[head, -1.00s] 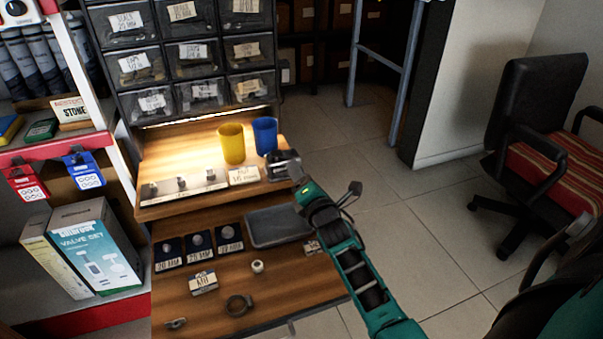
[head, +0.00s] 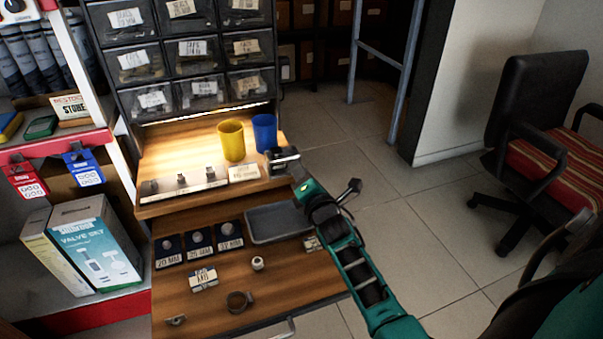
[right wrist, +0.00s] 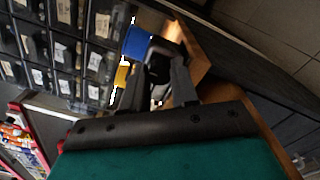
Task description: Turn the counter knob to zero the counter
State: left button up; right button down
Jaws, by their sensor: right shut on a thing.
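The counter (head: 283,160) is a small dark and grey box at the right end of the upper wooden shelf. My right gripper (head: 298,174) reaches its right side and is shut on the counter knob, which the fingers hide in the head view. In the right wrist view the two dark fingers of the right gripper (right wrist: 168,86) point at the counter (right wrist: 164,54), whose pale and dark body shows between and beyond them. The counter's digits are too small to read. My left gripper is not in view.
A blue cup (head: 265,133) and a yellow cup (head: 231,141) stand close to the counter. A card (head: 244,173) lies in front. The lower board (head: 215,284) holds a grey tray (head: 276,223), labelled fittings and a ring. Floor to the right is open, up to a chair (head: 545,140).

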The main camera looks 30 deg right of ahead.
jog(key=shift+m+p, duration=2.95)
jog(key=shift+m, duration=6.05)
jog(key=c, duration=0.9)
grip_release()
jog(key=shift+f, duration=0.1)
jog(key=shift+o, duration=0.2)
